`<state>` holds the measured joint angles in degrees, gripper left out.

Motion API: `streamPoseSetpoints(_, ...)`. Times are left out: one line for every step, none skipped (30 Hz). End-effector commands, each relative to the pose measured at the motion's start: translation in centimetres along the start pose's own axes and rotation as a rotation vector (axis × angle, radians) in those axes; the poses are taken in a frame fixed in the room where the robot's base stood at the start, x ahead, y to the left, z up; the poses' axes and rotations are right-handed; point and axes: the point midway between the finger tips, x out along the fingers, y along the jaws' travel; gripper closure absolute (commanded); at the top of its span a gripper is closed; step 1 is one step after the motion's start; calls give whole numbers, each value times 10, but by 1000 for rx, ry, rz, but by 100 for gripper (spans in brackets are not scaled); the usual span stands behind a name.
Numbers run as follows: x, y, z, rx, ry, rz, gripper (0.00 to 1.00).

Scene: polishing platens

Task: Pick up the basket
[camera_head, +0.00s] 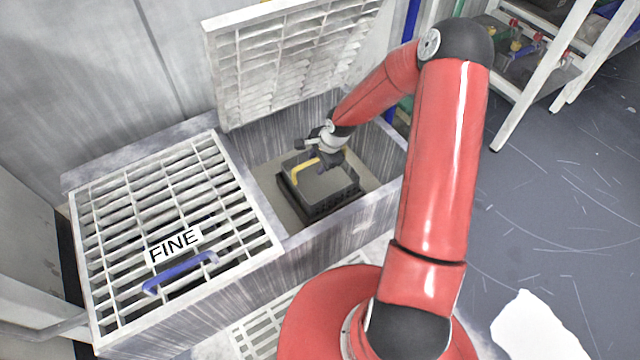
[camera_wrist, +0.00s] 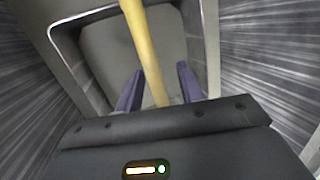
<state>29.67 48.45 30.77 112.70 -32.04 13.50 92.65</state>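The basket (camera_head: 335,202) is a dark, box-shaped container sitting low inside the open right-hand bin in the head view. Its yellow handle (camera_head: 303,170) shows at its left side. My gripper (camera_head: 325,160) is down in the bin, over the basket and at the handle. In the wrist view the yellow handle (camera_wrist: 143,45) runs between the two dark purple fingers of my gripper (camera_wrist: 160,78). Gaps show on both sides of the handle, so the fingers are open around it. The basket's rim (camera_wrist: 57,32) shows beyond the fingers. Part of the basket is hidden by the gripper.
The bin's grated lid (camera_head: 300,60) stands raised behind the opening. To the left, a closed white grate (camera_head: 150,200) carries a "FINE" label (camera_head: 174,244) and a blue handle (camera_head: 180,272). Bin walls (camera_head: 350,225) surround the basket closely. The floor (camera_head: 550,200) at right is mostly clear.

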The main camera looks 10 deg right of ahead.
Motion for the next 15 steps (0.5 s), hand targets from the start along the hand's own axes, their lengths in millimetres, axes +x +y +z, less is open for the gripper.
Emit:
streamPoseSetpoints(0,0,0,0,0,0,62)
streamPoseSetpoints(-1,0,0,0,0,0,62)
streamPoseSetpoints(-1,0,0,0,0,0,63)
streamPoseSetpoints(-1,0,0,0,0,0,67)
streamPoseSetpoints(-1,0,0,0,0,0,71)
streamPoseSetpoints(-1,0,0,0,0,0,76)
streamPoseSetpoints(-1,0,0,0,0,0,80)
streamPoseSetpoints(-1,0,0,0,0,0,84)
streamPoseSetpoints(-1,0,0,0,0,0,89)
streamPoseSetpoints(-1,0,0,0,0,0,93)
streamPoseSetpoints(-1,0,0,0,0,0,97)
streamPoseSetpoints(-1,0,0,0,0,0,100)
streamPoseSetpoints(-1,0,0,0,0,0,100)
streamPoseSetpoints(-1,0,0,0,0,0,100)
streamPoseSetpoints(-1,0,0,1,0,0,100)
